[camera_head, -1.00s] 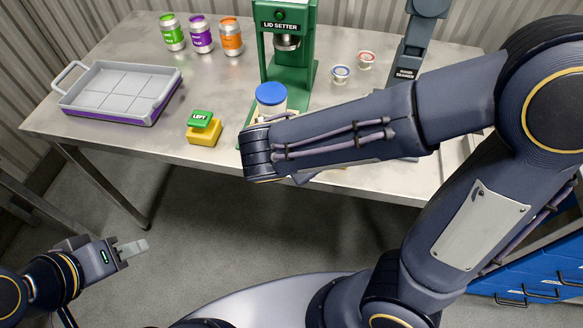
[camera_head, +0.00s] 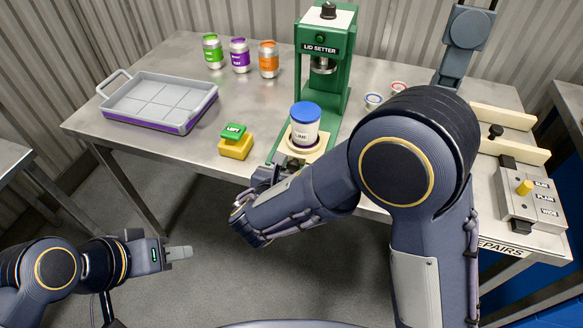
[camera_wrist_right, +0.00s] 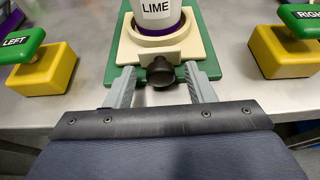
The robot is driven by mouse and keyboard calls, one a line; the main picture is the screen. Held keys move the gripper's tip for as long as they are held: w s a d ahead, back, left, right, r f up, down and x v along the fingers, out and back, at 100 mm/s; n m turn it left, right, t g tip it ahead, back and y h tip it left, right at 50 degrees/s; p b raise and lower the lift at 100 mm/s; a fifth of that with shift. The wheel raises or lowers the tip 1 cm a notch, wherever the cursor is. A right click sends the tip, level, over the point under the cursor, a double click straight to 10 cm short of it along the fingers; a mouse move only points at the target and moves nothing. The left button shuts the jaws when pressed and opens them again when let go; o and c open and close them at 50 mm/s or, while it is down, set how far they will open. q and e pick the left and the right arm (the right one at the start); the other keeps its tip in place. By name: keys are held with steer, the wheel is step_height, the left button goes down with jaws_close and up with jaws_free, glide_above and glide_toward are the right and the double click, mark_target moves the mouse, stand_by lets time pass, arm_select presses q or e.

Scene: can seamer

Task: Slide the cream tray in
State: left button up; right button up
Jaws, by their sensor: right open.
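The cream tray (camera_head: 288,150) juts toward me from the green lid setter (camera_head: 345,90) and holds a can labelled LIME with a blue lid (camera_head: 305,122). In the right wrist view, the cream tray (camera_wrist_right: 190,50) has a dark round knob (camera_wrist_right: 160,73) at its near edge. My right gripper (camera_wrist_right: 162,84) is open, with one finger on each side of the knob, gaps showing at both sides. In the head view my right arm hides most of that gripper. My left gripper (camera_head: 180,253) hangs away from the table at lower left; its jaw gap is not clear.
A green LEFT button on a yellow base (camera_head: 235,147) stands left of the cream tray; a RIGHT button (camera_wrist_right: 285,55) stands to its right. A grey tray (camera_head: 160,100), several cans, two small cups and a selector box (camera_head: 530,200) are also on the table.

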steer(key=shift+w+d+f, duration=0.1)
steer(key=shift+w, duration=0.1)
jaws_close()
stand_by(0.3)
steer(key=w+d, duration=0.1)
steer(key=w, duration=0.4)
steer(key=w+d+b, duration=0.1)
steer(key=w+d, duration=0.1)
steer(key=w, duration=0.3)
steer(key=w+d, duration=0.2)
steer(key=w, duration=0.4)
steer(key=shift+w+d+b, duration=0.1)
steer(key=shift+d+b, duration=0.05)
steer(key=shift+b, duration=0.2)
steer(key=shift+w, duration=0.1)
steer(key=shift+d, duration=0.1)
